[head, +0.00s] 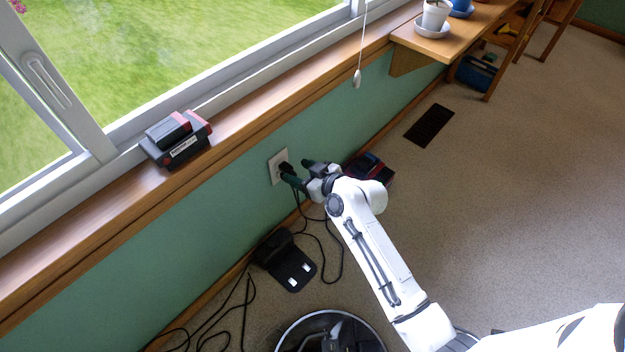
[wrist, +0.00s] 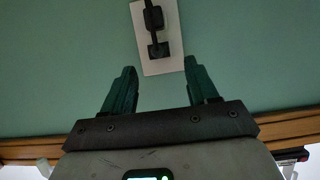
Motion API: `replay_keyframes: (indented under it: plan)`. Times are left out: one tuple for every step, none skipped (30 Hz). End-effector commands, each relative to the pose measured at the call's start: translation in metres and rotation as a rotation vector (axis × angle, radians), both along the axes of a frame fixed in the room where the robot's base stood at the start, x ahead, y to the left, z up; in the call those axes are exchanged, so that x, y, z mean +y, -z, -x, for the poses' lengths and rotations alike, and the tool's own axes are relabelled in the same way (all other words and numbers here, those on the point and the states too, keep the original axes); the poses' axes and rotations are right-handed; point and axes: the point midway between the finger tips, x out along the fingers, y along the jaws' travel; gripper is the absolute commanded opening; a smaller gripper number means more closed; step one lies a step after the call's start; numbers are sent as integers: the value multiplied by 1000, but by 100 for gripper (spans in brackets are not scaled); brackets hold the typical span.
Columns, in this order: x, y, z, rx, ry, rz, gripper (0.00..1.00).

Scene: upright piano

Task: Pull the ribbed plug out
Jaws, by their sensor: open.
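A white outlet plate (head: 274,171) is on the green wall below the sill. It also shows at the top of the wrist view (wrist: 174,62). Two dark plug shapes are on it in the wrist view, an upper one (wrist: 153,17) and a lower one (wrist: 158,49), with a dark cord between or over them. I cannot tell which is ribbed. In the head view they merge into one black shape (head: 286,168). My gripper (head: 294,170) is open and empty at the outlet. In the wrist view its green fingertips (wrist: 160,66) are spread below the lower plug, apart from it.
Black cords (head: 326,240) hang from the outlet to the carpet, near a black charger (head: 287,262). A red and black device (head: 371,168) lies by the wall behind my gripper. A battery pack (head: 178,140) sits on the wooden sill.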

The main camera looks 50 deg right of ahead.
Motion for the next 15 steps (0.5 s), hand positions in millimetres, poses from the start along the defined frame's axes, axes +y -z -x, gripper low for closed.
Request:
replay_keyframes:
  plan:
    - [0,6,-9,-1,-2,1,58]
    - [0,8,-13,-1,-2,1,58]
    - [0,9,-18,-1,0,1,58]
    - [0,11,-22,-1,0,0,58]
    - [0,12,-25,-1,0,0,58]
    - [0,14,-29,-1,0,0,58]
    - [0,14,-31,-1,0,1,58]
    - [0,15,-33,0,0,1,58]
    - [0,16,-36,0,0,1,58]
    - [0,16,-37,0,0,1,58]
    - [0,17,-38,0,-1,1,58]
    - [0,17,-39,0,-1,1,58]
    - [0,17,-40,1,-1,1,58]
    - [0,17,-40,1,-1,1,58]
    - [0,17,-41,1,-1,1,58]
